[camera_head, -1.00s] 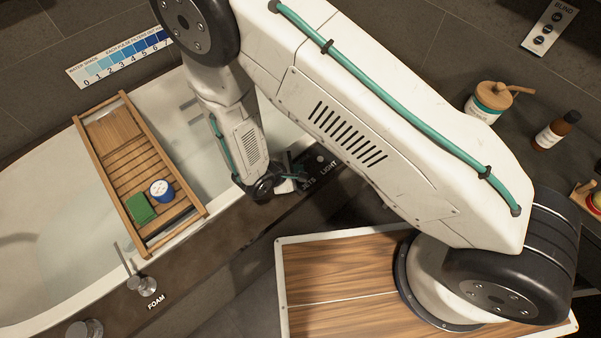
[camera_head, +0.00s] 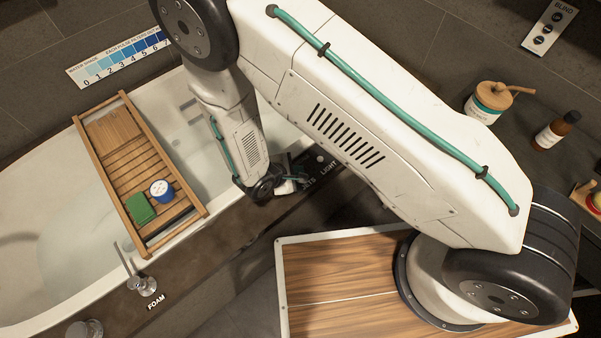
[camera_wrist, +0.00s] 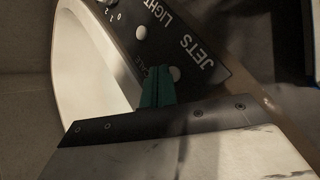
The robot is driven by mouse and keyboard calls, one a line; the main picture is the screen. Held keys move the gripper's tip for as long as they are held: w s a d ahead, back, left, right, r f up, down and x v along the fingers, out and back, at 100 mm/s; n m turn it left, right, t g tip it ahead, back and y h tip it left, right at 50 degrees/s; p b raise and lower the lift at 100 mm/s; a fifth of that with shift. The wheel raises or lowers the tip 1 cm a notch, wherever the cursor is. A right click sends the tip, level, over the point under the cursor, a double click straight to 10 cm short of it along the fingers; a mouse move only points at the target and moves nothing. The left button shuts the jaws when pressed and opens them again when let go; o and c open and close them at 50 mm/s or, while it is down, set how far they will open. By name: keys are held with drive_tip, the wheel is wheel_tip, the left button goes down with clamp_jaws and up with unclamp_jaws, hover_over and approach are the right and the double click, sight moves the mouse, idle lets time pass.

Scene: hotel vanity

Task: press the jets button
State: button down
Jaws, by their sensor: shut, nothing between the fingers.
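The black control panel (camera_wrist: 190,35) is on the tub's rim. In the wrist view the pale round jets button (camera_wrist: 175,73) sits beside the word JETS. My gripper (camera_wrist: 158,72) has its teal fingers shut and empty, with the tips just left of the jets button. I cannot tell whether they touch it. In the head view my gripper (camera_head: 297,182) is at the panel (camera_head: 316,163) and covers the jets button and part of its label.
A light button (camera_wrist: 141,33) and a numbered dial (camera_wrist: 108,3) share the panel. A wooden bath tray (camera_head: 150,190) with a green block and a small cup spans the tub (camera_head: 60,285). A foam tap (camera_head: 145,284) stands on the rim. A jar (camera_head: 487,103) and bottle (camera_head: 555,130) stand right.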

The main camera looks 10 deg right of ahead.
drive_tip(key=shift+f, duration=0.45)
idle(0.6)
drive_tip(key=shift+r, duration=0.8)
drive_tip(key=shift+r, duration=2.5)
